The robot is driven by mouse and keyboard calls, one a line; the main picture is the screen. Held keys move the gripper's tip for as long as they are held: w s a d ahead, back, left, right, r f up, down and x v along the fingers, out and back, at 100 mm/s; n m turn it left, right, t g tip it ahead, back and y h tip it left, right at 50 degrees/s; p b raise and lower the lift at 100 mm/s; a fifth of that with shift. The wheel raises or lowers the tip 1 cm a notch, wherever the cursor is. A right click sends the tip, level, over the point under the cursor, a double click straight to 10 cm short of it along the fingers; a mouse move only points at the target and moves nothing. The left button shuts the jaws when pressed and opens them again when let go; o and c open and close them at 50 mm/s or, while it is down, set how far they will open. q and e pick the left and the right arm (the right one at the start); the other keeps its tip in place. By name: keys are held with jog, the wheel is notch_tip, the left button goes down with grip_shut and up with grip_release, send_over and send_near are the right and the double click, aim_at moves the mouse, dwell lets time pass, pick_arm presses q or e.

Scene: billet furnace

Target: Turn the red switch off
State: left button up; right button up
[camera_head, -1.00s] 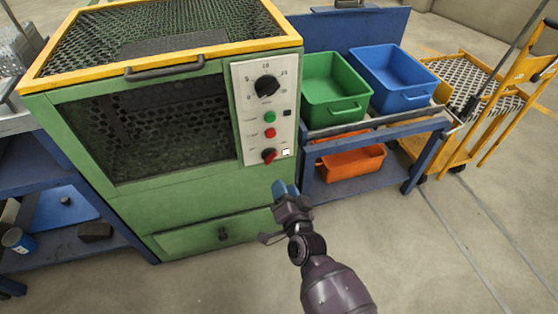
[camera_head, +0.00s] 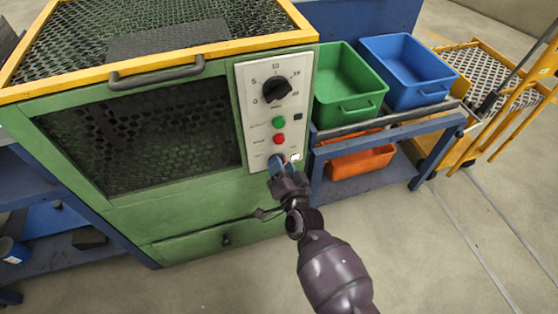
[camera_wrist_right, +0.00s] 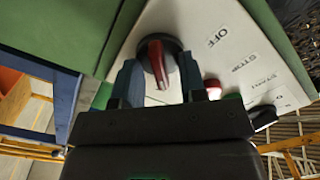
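The red switch (camera_wrist_right: 157,62) is a red handle on a round dark knob, low on the white control panel (camera_head: 248,107) of the green furnace. In the right wrist view it sits between the two blue fingertips of my right gripper (camera_wrist_right: 160,78), which is open with gaps beside the red handle. The label OFF shows beside the switch. In the head view, my right gripper (camera_head: 278,164) is at the panel's lower end and mostly hides the switch. My left gripper is not in view.
Above the switch are a red button (camera_head: 279,140), a green button (camera_head: 278,122) and a black dial (camera_head: 276,90). The furnace (camera_head: 190,203) fills the left. A blue cart (camera_head: 392,138) with green, blue and orange bins stands close on the right. Open floor lies in front.

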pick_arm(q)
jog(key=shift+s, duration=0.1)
pick_arm(e)
jog(key=shift+r, duration=0.1)
jog(key=shift+c, duration=0.7)
grip_shut()
